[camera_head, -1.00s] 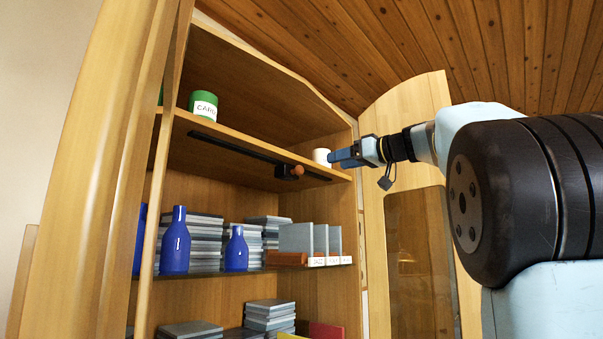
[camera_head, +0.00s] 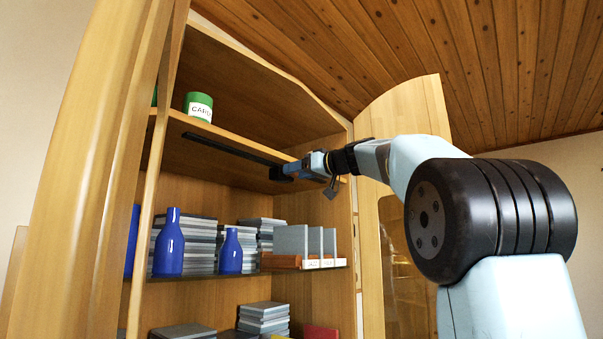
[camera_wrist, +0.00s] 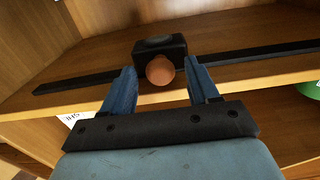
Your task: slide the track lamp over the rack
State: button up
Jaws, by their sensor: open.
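The track lamp (camera_head: 279,174) is a black block on a long black rail (camera_head: 225,146) fixed beneath the upper shelf; it sits toward the rail's right part. In the wrist view the lamp (camera_wrist: 160,45) shows its round orange-brown knob (camera_wrist: 160,70) facing me. My gripper (camera_wrist: 161,73) is open, with one blue finger on each side of the knob; I cannot tell whether they touch it. In the head view my gripper (camera_head: 291,170) hides the knob. A reddish-brown rack (camera_head: 280,262) with grey upright cases and white labels stands on the shelf below, near its right end.
Blue bottles (camera_head: 169,243) and stacks of grey cases (camera_head: 200,240) stand left of the rack. A green labelled tin (camera_head: 198,106) is on the upper shelf. An open cabinet door (camera_head: 408,112) stands behind my arm.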

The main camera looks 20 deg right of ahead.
jog(key=shift+w+a, duration=0.1)
jog(key=shift+w, duration=0.05)
grip_shut()
dwell(0.5)
